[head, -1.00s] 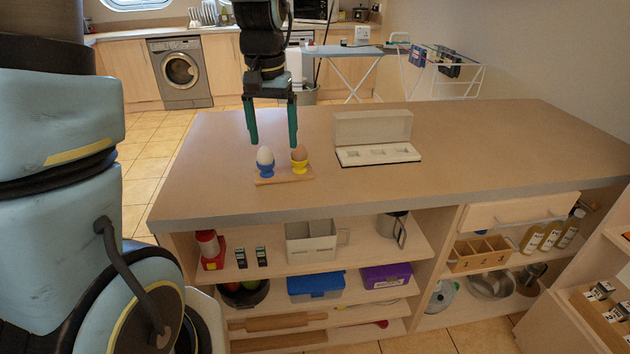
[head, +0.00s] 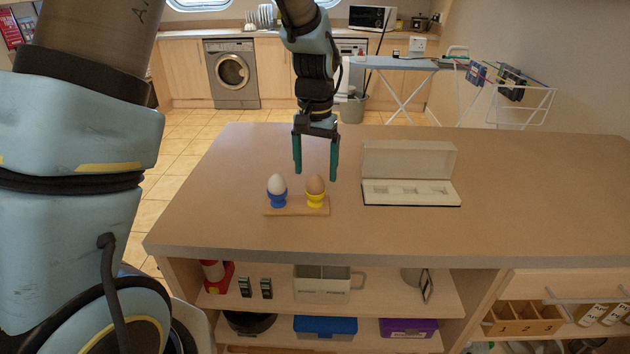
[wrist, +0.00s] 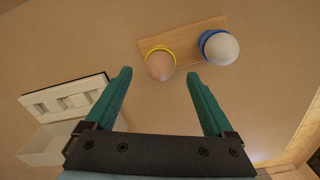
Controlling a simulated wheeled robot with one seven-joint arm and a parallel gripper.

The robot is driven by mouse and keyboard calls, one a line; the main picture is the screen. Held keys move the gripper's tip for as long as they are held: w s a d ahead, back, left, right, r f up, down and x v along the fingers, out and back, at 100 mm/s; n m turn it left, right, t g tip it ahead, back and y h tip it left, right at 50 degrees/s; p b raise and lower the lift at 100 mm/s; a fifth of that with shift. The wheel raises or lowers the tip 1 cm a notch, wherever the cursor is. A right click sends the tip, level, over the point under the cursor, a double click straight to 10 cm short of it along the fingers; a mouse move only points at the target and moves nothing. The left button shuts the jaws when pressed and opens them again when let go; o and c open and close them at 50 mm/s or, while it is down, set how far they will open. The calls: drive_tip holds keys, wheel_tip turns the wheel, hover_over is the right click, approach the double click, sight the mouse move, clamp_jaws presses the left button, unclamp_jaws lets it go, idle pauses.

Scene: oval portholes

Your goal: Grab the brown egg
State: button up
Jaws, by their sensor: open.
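The brown egg (head: 316,184) stands upright in a yellow egg cup (head: 315,201) on a small wooden board (head: 297,210). A white egg (head: 277,183) stands in a blue egg cup (head: 278,200) to its left on the same board. My gripper (head: 316,177) is open and empty, its green fingers pointing down over the counter near the brown egg. In the wrist view the brown egg (wrist: 160,66) lies beyond the fingertips, roughly between their lines, and the white egg (wrist: 221,48) is to its right. No finger visibly touches either egg.
An open white case (head: 410,190) with several recesses stands on the counter (head: 500,215) right of the board. The counter around the board is otherwise clear. Shelves below hold boxes, including a blue one (head: 325,328).

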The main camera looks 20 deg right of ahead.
sight(315, 185)
drive_tip(key=shift+f, duration=1.4)
drive_tip(key=shift+c, duration=0.3)
drive_tip(key=c, duration=0.8)
